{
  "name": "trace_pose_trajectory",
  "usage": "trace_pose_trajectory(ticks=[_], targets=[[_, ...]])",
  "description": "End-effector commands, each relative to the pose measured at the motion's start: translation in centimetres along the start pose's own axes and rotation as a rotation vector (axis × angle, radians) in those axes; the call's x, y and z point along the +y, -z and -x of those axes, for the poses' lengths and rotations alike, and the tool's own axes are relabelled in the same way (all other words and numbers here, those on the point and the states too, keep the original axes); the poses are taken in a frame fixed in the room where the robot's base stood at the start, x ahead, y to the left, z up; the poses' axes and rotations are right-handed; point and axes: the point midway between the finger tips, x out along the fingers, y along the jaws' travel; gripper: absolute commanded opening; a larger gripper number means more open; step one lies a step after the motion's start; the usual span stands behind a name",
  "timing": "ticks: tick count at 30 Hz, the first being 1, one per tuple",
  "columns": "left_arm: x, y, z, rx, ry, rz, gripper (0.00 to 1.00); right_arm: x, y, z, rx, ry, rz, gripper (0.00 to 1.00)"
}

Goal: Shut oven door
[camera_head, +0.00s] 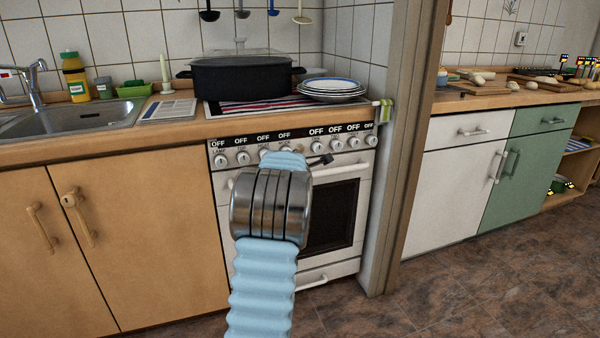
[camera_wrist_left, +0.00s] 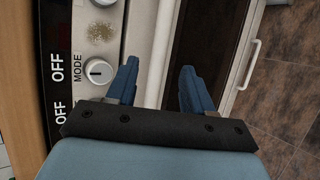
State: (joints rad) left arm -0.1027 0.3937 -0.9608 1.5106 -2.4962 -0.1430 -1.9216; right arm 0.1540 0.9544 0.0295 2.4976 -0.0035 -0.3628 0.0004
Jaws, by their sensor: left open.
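The white oven (camera_head: 290,250) stands in the counter below a row of knobs. Its door, with a dark window (camera_head: 333,215), looks upright and flush with the front, but my arm hides its left part, so I cannot tell if a small gap remains. The white door handle (camera_head: 345,169) runs along the door top. My left gripper (camera_head: 322,160) is in front of the knob panel and door top; its fingers are mostly hidden there. In the left wrist view the gripper (camera_wrist_left: 160,88) is open, with a white strip of the oven front beyond its blue fingers. My right gripper is not seen.
A black pot (camera_head: 240,77) and stacked plates (camera_head: 331,88) stand on the stove. A wooden post (camera_head: 397,150) is right of the oven. Wooden cabinets (camera_head: 130,245) are on the left. The brown floor (camera_head: 460,280) at right is clear.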

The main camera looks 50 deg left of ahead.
Motion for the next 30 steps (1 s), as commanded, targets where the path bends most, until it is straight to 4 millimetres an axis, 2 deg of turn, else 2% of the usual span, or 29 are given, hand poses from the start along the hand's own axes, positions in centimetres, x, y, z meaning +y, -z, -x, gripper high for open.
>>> trace_pose_trajectory(ticks=[1,3,9,27,30], targets=[[0.2,-0.3,1.3,-0.005,0.002,0.001,0.52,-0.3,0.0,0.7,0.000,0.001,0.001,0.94],[0.3,-0.3,2.4,-0.004,0.002,0.000,0.52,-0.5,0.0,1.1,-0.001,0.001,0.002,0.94],[0.1,-0.1,3.9,-0.001,0.001,0.000,0.52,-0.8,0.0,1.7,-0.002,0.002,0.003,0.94],[0.0,0.0,4.1,0.000,0.001,0.000,0.52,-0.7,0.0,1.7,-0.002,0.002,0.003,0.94],[-0.7,-0.3,3.9,-0.004,0.014,0.026,0.52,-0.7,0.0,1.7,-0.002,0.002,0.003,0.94]])
